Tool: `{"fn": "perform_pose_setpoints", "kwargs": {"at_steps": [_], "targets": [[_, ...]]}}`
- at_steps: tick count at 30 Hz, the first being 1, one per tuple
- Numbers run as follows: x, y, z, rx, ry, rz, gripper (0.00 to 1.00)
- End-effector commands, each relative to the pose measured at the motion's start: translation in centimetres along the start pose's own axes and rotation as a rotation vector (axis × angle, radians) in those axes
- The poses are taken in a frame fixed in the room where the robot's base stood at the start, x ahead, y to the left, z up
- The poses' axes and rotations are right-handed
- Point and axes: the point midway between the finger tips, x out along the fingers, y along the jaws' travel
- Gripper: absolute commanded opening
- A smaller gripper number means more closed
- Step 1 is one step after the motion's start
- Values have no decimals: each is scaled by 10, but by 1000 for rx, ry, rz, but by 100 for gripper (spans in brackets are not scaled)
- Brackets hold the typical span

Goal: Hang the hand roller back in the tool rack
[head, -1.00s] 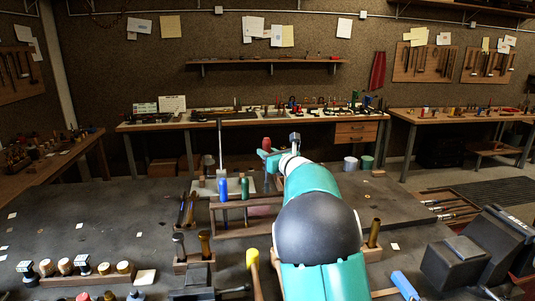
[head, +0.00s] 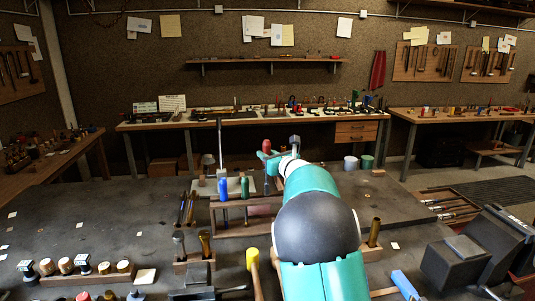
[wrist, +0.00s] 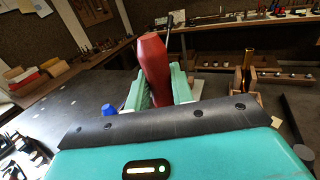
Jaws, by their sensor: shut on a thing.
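The hand roller's red handle (wrist: 153,62) stands nearly upright between the green fingers of my gripper (wrist: 160,85) in the wrist view. The fingers are shut on it. In the head view its red top (head: 266,146) shows just above my gripper (head: 271,160), behind the tool rack as seen from here. The roller's lower end is hidden. The wooden tool rack (head: 228,204) stands on the dark bench, with a blue-handled tool (head: 222,188) and a green-handled tool (head: 245,187) in its left part. My arm covers the rack's right side.
A yellow-headed mallet (head: 253,260) and wooden holders with upright tools (head: 205,243) stand in front of the rack. A dark vise-like block (head: 468,255) is at the right. The bench's left part is mostly clear, with stamps (head: 66,266) along the front.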

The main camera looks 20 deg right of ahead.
Motion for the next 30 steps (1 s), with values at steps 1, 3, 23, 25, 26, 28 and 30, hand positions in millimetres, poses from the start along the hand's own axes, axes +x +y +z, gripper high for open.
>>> {"fn": "perform_pose_setpoints", "kwargs": {"at_steps": [1,3,23,25,26,28,30], "targets": [[0,0,-1,0,-1,0,0],[0,0,-4,0,-1,0,0],[0,0,-28,1,-1,0,0],[0,0,-30,0,-1,-1,0],[0,0,-30,0,-1,-1,0],[0,0,-30,0,-2,-1,0],[0,0,-30,0,-2,-1,0]]}}
